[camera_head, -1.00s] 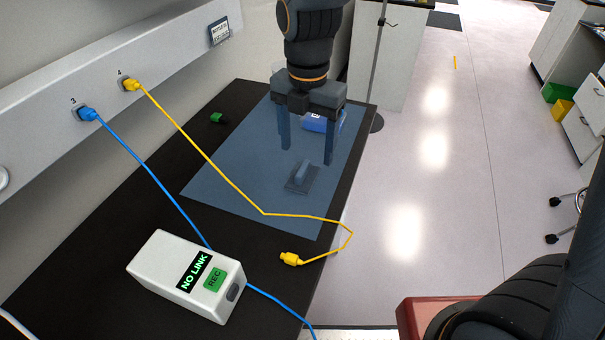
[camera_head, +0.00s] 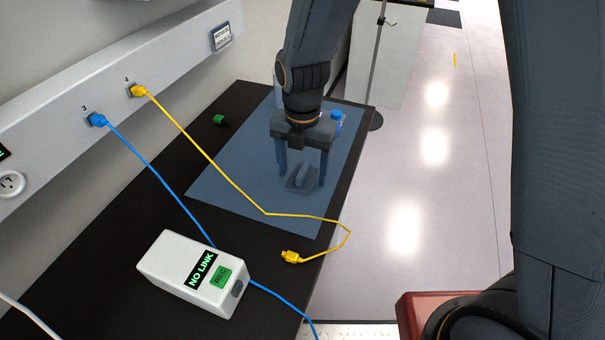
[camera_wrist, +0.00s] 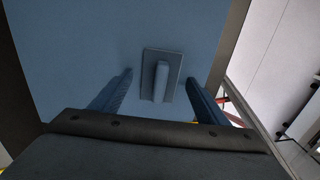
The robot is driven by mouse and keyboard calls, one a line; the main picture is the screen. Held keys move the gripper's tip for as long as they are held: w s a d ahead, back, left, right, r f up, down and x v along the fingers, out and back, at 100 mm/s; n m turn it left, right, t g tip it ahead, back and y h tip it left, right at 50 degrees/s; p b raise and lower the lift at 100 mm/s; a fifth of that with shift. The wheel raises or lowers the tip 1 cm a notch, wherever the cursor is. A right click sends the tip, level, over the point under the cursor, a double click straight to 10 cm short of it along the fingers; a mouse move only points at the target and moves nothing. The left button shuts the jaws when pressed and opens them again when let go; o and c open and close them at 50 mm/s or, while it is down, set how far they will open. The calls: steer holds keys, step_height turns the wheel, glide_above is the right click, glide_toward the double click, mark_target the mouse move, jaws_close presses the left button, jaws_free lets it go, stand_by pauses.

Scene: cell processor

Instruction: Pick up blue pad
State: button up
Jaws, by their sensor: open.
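The blue pad (camera_head: 296,186) is a small dark blue-grey rectangle with an upright grip on top. It lies on the blue mat (camera_head: 235,170), near the mat's right side. It also shows in the wrist view (camera_wrist: 149,62), with its raised grip between the lines of the two fingers. My gripper (camera_head: 302,179) is open and empty, pointing down with one finger to either side of the pad. In the wrist view its fingertips (camera_wrist: 159,77) are spread wider than the pad. I cannot tell the exact height left between fingertips and pad.
A yellow cable (camera_head: 225,177) crosses the mat, and its loose plug (camera_head: 291,256) lies in front. A blue cable (camera_head: 178,198) passes a white NO LINK box (camera_head: 180,260). A green block (camera_head: 219,119) and a partly hidden blue object (camera_head: 338,117) are farther back. The bench ends at right.

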mark_target(302, 170)
steer(key=shift+f, duration=0.1)
steer(key=c, duration=1.2)
step_height(302, 170, up, 10)
steer(key=b, duration=0.2)
steer(key=shift+b, duration=0.35)
